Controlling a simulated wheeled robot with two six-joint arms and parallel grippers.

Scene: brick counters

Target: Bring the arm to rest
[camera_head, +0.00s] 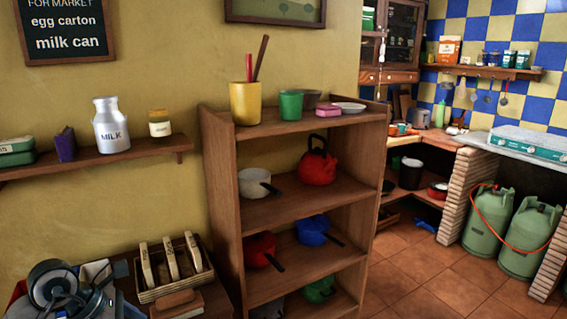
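A grey and black jointed mechanism with round discs is at the lower left of the head view, cut off by the bottom edge. It appears to be part of my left arm, with my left gripper (108,276) at its right end. I cannot make out the gap between its fingers or anything held. It is in front of and left of a wooden rack (203,277) on a low brown surface. I cannot tell whether they touch. My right arm and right gripper are not in view.
A wooden shelf unit (219,202) with pots and a red kettle (317,168) stands in the middle. A wall shelf (95,161) at left holds a milk can (111,126). Green gas bottles (489,217) stand at right. Tiled floor (420,285) is clear at lower right.

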